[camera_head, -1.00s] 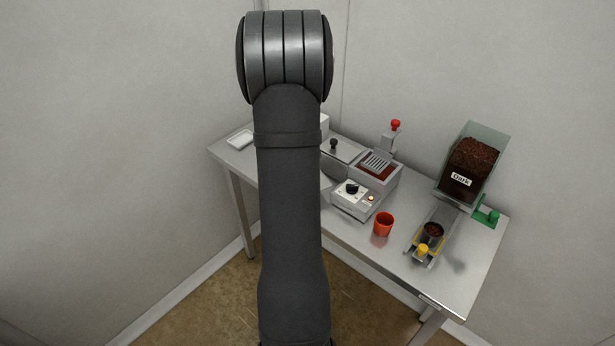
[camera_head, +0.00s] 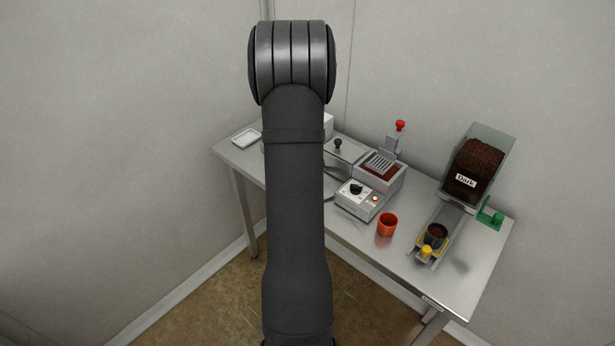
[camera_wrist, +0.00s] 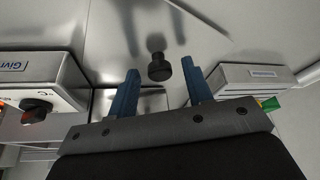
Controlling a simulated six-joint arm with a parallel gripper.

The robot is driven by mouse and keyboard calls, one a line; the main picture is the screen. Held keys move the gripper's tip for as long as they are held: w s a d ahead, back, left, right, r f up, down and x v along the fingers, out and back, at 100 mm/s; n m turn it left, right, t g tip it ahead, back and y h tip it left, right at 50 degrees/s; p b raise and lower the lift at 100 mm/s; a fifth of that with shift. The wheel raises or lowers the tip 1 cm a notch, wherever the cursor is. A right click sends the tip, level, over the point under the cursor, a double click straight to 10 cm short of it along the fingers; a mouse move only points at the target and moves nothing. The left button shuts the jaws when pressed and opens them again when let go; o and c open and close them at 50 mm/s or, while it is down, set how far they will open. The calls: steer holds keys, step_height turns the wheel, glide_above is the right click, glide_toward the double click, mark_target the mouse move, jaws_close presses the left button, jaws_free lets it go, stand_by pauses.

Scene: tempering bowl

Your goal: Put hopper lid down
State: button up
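A flat grey metal lid (camera_head: 350,150) with a black knob (camera_head: 338,144) is beside the red-handled unit in the head view, partly hidden by my arm. I cannot tell what it rests on. In the wrist view a black knob (camera_wrist: 159,66) shows in line with the gap between the two blue fingers of my gripper (camera_wrist: 162,70). The fingers are apart and do not visibly touch the knob. In the head view my arm hides the gripper. The clear hopper (camera_head: 480,165) labelled Dark holds brown pieces; no lid shows on it.
A control box (camera_head: 358,201) stands at the table's middle, with a red-knobbed unit (camera_head: 380,172) behind it. A dark cup (camera_head: 436,236) is below the hopper. A white tray (camera_head: 246,138) is at the left end.

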steer(key=v, duration=1.2)
steer(key=shift+r, duration=0.15)
steer(key=x, duration=1.2)
steer(key=shift+r, duration=1.6)
